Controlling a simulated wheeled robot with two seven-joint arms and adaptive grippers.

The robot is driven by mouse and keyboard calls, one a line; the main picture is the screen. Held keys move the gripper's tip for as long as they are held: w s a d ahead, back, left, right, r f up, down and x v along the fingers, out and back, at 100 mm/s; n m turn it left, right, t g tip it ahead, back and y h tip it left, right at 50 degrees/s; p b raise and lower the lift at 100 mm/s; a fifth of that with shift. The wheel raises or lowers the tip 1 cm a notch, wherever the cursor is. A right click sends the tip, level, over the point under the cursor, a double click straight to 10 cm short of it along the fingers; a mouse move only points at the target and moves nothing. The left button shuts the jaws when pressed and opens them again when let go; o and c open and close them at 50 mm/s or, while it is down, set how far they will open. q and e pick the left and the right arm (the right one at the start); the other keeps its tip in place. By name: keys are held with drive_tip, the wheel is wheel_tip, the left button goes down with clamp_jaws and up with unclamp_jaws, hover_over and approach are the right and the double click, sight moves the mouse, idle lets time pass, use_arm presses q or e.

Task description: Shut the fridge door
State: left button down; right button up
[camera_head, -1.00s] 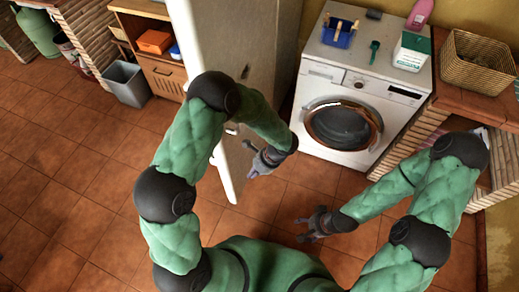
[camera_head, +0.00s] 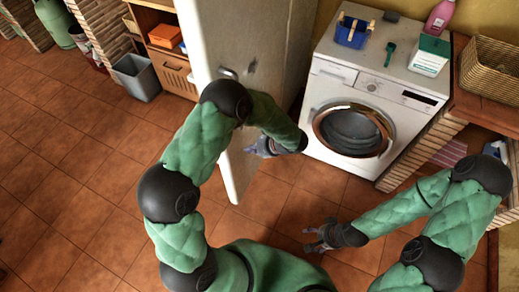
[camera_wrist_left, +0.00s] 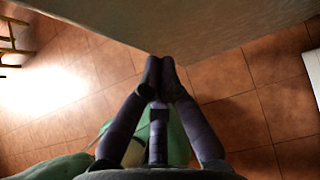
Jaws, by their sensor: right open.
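The fridge door (camera_head: 266,50) stands open as a tall pale panel in the middle of the head view, with its white edge toward me and a dark handle (camera_head: 228,72) on it. My left gripper (camera_head: 256,149) is low on the right side of the door, close to its face. In the left wrist view its fingers (camera_wrist_left: 160,64) converge with tips together, empty, just below the door panel (camera_wrist_left: 200,28); I cannot tell if they touch it. My right gripper (camera_head: 312,238) is open and empty above the floor. The fridge's inside is hidden.
A wicker basket (camera_head: 490,72) sits on the brick counter at right. A grey bin (camera_head: 137,77) stands at left. The tiled floor (camera_head: 90,190) at left is clear.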

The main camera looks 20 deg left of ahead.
sight(235, 146)
use_arm(q)
drive_tip(key=shift+w+a+b, duration=0.15)
drive_tip(key=shift+a+b, duration=0.35)
drive_tip(key=shift+a, duration=1.55)
